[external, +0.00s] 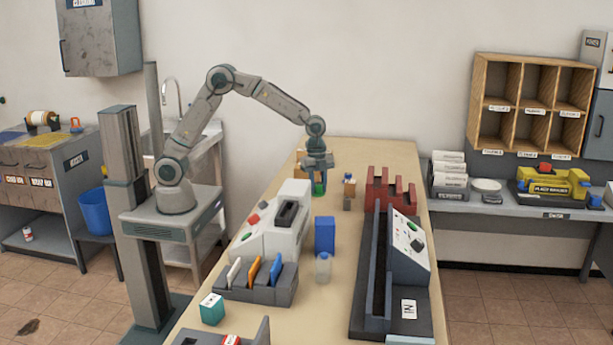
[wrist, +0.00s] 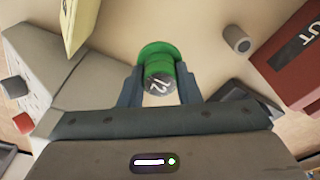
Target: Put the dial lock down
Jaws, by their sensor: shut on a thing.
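The dial lock (wrist: 158,70) is a green, round piece with a dark top face marked 12. My gripper (wrist: 159,85) is shut on it, with one finger on each side. In the external view my gripper (external: 318,176) hangs over the far part of the long table (external: 345,150), pointing down. The green of the lock (external: 319,189) shows between its fingers, low over the tabletop. I cannot tell whether its underside touches the table. The fingers hide part of the lock's sides.
A white machine (external: 283,222) stands nearer on the table. A grey cylinder (wrist: 237,40) and a red rack (external: 388,192) are to the right. A small bottle (external: 349,184) stands close by. A blue box (external: 324,235) is nearer. Bare tabletop lies around the lock.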

